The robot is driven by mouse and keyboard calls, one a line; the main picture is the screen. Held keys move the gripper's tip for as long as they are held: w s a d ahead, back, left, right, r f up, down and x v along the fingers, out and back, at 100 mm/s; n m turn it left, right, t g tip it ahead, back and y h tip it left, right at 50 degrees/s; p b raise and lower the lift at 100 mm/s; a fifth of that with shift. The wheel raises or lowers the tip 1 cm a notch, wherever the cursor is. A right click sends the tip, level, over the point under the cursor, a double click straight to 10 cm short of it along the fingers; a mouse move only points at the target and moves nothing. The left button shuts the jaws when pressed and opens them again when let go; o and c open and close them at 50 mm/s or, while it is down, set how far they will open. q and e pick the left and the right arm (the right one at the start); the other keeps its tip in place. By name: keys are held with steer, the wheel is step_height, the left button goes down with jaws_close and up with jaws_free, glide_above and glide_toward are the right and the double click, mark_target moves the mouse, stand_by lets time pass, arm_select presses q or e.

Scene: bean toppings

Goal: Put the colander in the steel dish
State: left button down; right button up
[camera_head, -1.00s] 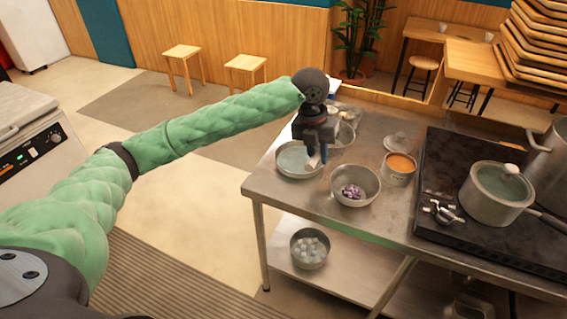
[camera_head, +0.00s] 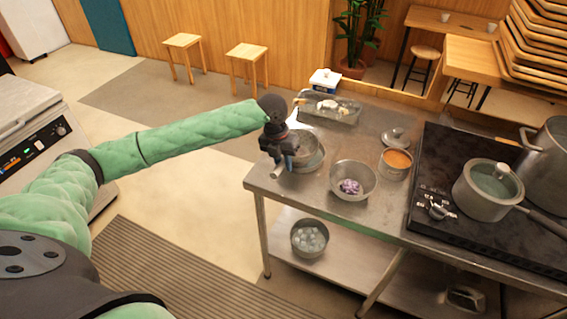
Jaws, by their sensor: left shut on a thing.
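My left gripper (camera_head: 279,158) is at the left end of the steel table and shut on the near-left side of a round metal bowl-shaped thing, which looks like the colander (camera_head: 303,141). A pale stub, perhaps its handle, shows below the fingers. The steel dish (camera_head: 318,164) shows only as a rim beneath and to the right of the colander. The colander overlaps it in the view; whether it rests in the dish or hangs just above it I cannot tell. The gripper hides part of both. My right gripper is not in view.
A steel bowl with purple pieces (camera_head: 354,197) stands just right, then a pot of orange food (camera_head: 396,164) and a lid (camera_head: 396,138). A rectangular tray (camera_head: 345,113) lies behind. The stove (camera_head: 450,155) with a lidded pot (camera_head: 487,190) fills the right.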

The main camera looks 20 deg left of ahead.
arm_select(q)
steer(key=shift+f, duration=0.7)
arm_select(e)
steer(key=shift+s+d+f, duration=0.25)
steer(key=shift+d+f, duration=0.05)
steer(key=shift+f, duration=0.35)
arm_select(q)
steer(key=shift+f, duration=0.45)
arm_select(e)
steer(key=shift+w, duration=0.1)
arm_select(q)
steer(key=c, duration=1.3)
jaws_free()
steer(key=shift+r, duration=0.1)
steer(key=shift+r, duration=0.5)
steer(key=shift+s+a+r+b, duration=0.1)
steer(key=shift+a+r+b, duration=0.4)
steer(key=shift+r, duration=1.45)
steer(key=shift+w+a+r+b, duration=0.15)
steer(key=shift+r+b, duration=0.7)
steer(key=shift+r, duration=1.05)
steer(key=shift+s+a+r+b, duration=0.15)
steer(key=shift+a+r+b, duration=0.4)
steer(key=shift+r, duration=1.4)
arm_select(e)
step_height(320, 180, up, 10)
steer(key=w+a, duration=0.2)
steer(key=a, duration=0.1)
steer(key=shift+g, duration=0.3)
